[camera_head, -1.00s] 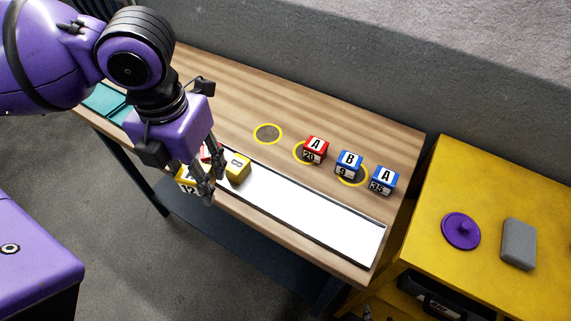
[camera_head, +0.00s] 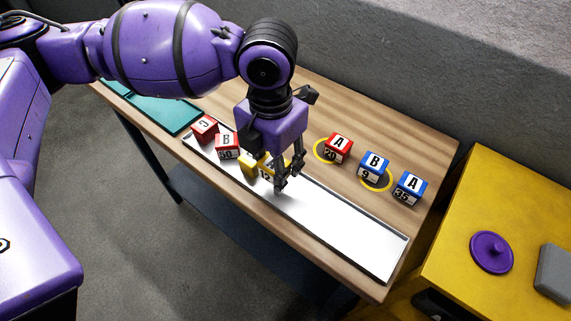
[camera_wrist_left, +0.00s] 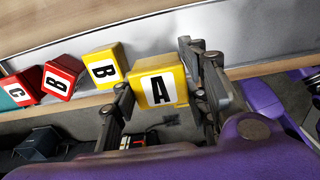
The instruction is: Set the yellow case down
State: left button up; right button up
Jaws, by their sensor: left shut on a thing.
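My left gripper (camera_head: 287,177) is over the white tray (camera_head: 340,225), fingers down. It is shut on the yellow case marked A and 12 (camera_head: 265,172). In the left wrist view the case (camera_wrist_left: 160,86) sits between the two fingers with its A upward. The arm and fingers hide part of it in the head view, and I cannot tell whether its underside touches the tray. A second yellow case (camera_head: 247,167), marked B in the left wrist view (camera_wrist_left: 103,66), stands close to its left. My right gripper is not in view.
Red cases B (camera_head: 227,146) and C (camera_head: 204,129) stand at the tray's left end. The tray's right part is bare. Behind it stand a red A case (camera_head: 338,149), blue B (camera_head: 373,166) and blue A (camera_head: 410,188), near yellow rings on the table.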

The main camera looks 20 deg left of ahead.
pick_arm(q)
jog(key=shift+w+d+f, duration=0.25)
jog(key=shift+w+f, duration=0.05)
jog(key=shift+f, duration=0.15)
jog(key=shift+w+d+f, duration=0.1)
jog(key=shift+f, duration=0.85)
jog(key=shift+w+d+f, duration=0.1)
jog(key=shift+f, duration=0.8)
jog(key=shift+f, duration=0.15)
jog(key=o, duration=1)
notch_tip(320, 180, up, 12)
jog(key=shift+r+p, duration=0.15)
jog(key=shift+p, duration=0.25)
